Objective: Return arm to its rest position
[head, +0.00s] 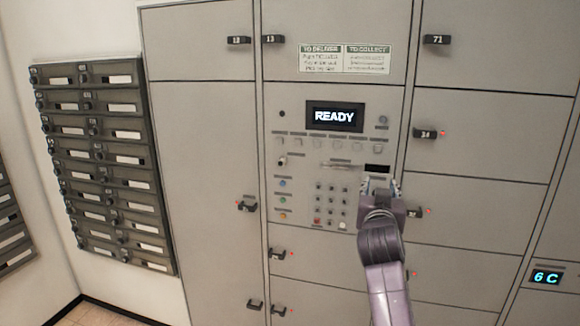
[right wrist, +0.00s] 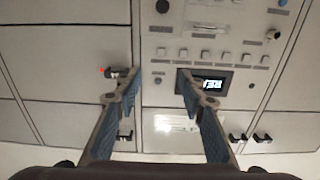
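My right arm reaches up from the bottom in the head view, and its gripper (head: 380,184) is in front of the locker control panel (head: 299,157), at the panel's lower right. In the right wrist view the two fingers of the right gripper (right wrist: 158,84) stand apart with nothing between them. The panel's display (head: 335,116) reads READY; it also shows, turned over, in the right wrist view (right wrist: 224,83). I cannot tell whether a fingertip touches the panel. My left gripper is not in view.
Grey locker doors (head: 480,130) with black latches surround the panel, all apparently shut. A bank of dark mailboxes (head: 105,165) hangs on the left wall. A small display (head: 546,277) reads 6 C at the lower right. Some floor (head: 95,315) shows at the bottom left.

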